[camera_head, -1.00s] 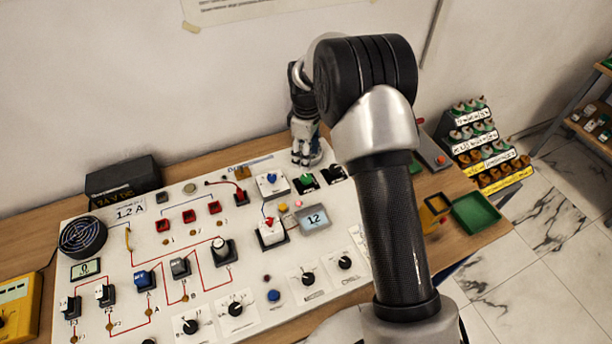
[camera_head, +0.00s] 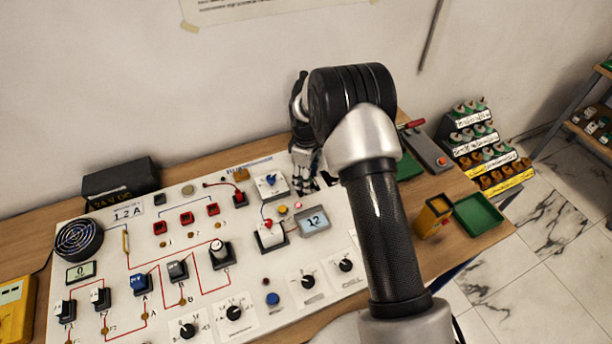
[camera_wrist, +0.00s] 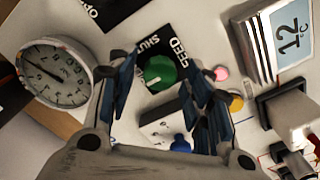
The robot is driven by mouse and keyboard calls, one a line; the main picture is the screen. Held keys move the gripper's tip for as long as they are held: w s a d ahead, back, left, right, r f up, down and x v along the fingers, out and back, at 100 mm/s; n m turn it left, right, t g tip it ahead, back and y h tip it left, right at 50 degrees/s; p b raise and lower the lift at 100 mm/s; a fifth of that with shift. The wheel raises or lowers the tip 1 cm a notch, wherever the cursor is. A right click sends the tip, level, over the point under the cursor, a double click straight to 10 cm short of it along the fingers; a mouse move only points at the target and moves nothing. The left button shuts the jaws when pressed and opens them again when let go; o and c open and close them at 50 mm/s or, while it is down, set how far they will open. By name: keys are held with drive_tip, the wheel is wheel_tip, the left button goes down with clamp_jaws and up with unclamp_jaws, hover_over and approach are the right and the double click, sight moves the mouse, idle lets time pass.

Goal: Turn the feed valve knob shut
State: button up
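The feed valve knob (camera_wrist: 160,72) is a round green knob on a black plate (camera_wrist: 150,45) lettered FEED and SHUT in the wrist view. My gripper (camera_wrist: 153,80) is open, with one finger to the left and one to the right of the knob in that picture. I see no clear contact between the fingers and the knob. In the head view my gripper (camera_head: 304,186) points down at the back right of the white panel (camera_head: 255,270) and hides the knob.
A round dial gauge (camera_wrist: 52,75) is left of the fingers. A white box with a blue knob (camera_wrist: 180,145) sits close below the green knob; it also shows in the head view (camera_head: 271,181). A display reading 12 (camera_head: 314,222) and small pink and yellow buttons are nearby.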

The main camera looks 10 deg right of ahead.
drive_tip(key=c, duration=0.9)
drive_tip(key=shift+m, duration=0.3)
drive_tip(key=m, duration=0.3)
drive_tip(key=shift+m, duration=0.3)
drive_tip(key=m, duration=0.4)
drive_tip(key=shift+m, duration=0.3)
drive_tip(key=m, duration=0.4)
drive_tip(key=shift+m+b, duration=0.3)
drive_tip(key=shift+m, duration=2.2)
